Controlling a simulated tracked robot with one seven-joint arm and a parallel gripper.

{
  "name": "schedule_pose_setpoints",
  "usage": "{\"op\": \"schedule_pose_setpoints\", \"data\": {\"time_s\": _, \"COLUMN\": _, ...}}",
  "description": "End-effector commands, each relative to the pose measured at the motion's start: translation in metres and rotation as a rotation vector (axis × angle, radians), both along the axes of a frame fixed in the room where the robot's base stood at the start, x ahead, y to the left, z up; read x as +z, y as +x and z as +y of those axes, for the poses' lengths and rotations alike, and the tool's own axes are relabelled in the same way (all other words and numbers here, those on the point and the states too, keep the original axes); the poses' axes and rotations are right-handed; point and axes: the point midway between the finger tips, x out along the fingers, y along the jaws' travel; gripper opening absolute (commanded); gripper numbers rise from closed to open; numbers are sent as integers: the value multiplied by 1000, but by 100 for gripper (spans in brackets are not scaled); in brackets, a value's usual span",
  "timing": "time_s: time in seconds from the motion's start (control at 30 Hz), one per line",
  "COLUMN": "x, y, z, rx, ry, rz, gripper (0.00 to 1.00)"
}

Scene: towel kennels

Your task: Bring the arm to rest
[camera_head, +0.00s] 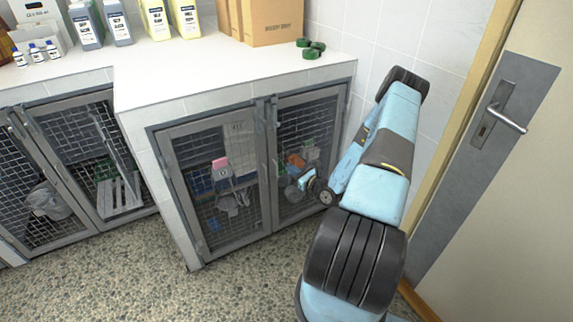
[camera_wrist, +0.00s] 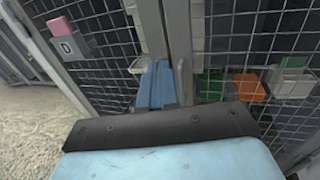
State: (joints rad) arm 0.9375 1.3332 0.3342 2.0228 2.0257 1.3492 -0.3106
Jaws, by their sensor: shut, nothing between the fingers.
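My arm (camera_head: 385,150) is pale blue with black joints. It reaches up from the bottom right, bends near the wall and folds back down to the kennel front. My gripper (camera_head: 304,181) is shut and empty, in front of the right mesh door (camera_head: 300,150) of the near kennel. In the wrist view the blue fingers (camera_wrist: 156,84) are together, pointing at the meeting frames of the two doors. A grey upright handle (camera_wrist: 183,80) stands just right of them. I cannot tell whether the fingers touch the frame.
The left mesh door (camera_head: 215,180) carries a pink-topped tag marked D (camera_wrist: 67,42). Both doors look closed. A white counter (camera_head: 200,75) with bottles and cardboard boxes (camera_head: 270,22) is above. A room door (camera_head: 500,190) stands close right of my arm. Speckled floor (camera_head: 120,265) is clear.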

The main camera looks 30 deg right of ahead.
Motion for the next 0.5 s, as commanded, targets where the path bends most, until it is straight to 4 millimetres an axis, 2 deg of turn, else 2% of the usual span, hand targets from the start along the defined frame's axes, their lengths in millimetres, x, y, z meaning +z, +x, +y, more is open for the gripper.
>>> {"op": "schedule_pose_setpoints", "data": {"time_s": 0.13, "x": 0, "y": -10, "z": 0, "rx": 1, "ry": 0, "rz": 0, "gripper": 0}}
{"op": "schedule_pose_setpoints", "data": {"time_s": 0.37, "x": 2, "y": -12, "z": 1, "rx": 6, "ry": -3, "rz": -2, "gripper": 0}}
{"op": "schedule_pose_setpoints", "data": {"time_s": 0.5, "x": 20, "y": -7, "z": 9, "rx": 62, "ry": -33, "rz": -19, "gripper": 0}}
